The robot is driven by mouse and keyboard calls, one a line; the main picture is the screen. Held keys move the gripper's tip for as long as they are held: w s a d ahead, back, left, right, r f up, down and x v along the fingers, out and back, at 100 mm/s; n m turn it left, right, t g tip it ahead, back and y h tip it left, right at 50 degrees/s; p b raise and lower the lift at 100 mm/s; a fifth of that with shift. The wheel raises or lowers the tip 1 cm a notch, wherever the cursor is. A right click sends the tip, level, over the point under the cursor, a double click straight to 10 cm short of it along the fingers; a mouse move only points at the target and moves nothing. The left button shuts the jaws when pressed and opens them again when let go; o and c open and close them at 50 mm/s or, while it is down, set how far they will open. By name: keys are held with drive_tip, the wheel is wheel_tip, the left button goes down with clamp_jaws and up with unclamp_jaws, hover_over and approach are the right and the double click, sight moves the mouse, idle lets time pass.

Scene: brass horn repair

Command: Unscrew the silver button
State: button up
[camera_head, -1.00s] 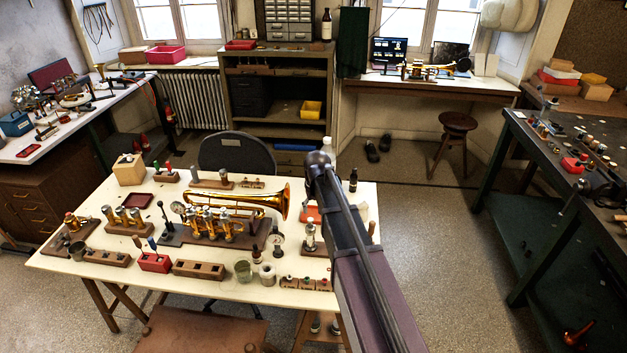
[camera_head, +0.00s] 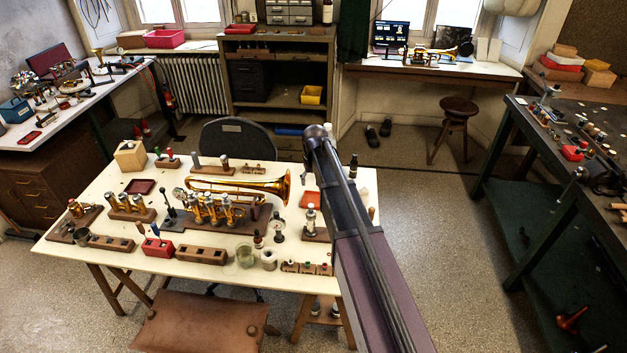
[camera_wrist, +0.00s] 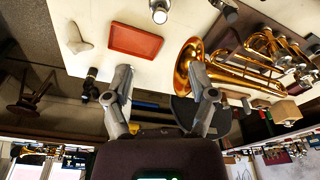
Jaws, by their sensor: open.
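A silver-topped valve piece (camera_head: 310,214) stands upright on a small brown base at the right of the cream worktable (camera_head: 75,229). Its round silver top also shows at the top edge of the wrist view (camera_wrist: 160,11). Other silver-topped valves stand in a wooden block (camera_head: 130,207) at the left and on the brass trumpet (camera_head: 243,187) in the middle. I cannot tell which top is the silver button. My gripper (camera_wrist: 160,68) is open and empty in the wrist view, apart from these parts. My arm hides it in the head view.
A red tray (camera_wrist: 135,40) lies near the gripper in the wrist view. A dark bottle (camera_head: 353,166) stands at the table's back right. A glass jar (camera_head: 245,256), a red block (camera_head: 157,248) and a wooden block (camera_head: 201,254) line the front.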

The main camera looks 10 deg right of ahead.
sight(311, 205)
drive_tip(key=shift+w+f+b, duration=0.35)
drive_tip(key=shift+f+b, duration=1.75)
drive_tip(key=shift+f, duration=0.05)
drive_tip(key=shift+w+f+b, duration=0.3)
drive_tip(key=shift+f+b, duration=1.8)
drive_tip(key=shift+f, duration=0.1)
drive_tip(key=shift+w+f+b, duration=0.35)
drive_tip(key=shift+f+b, duration=1.75)
drive_tip(key=shift+f, duration=0.05)
clamp_jaws()
drive_tip(key=shift+n+y, duration=0.4)
drive_tip(key=shift+n, duration=2.2)
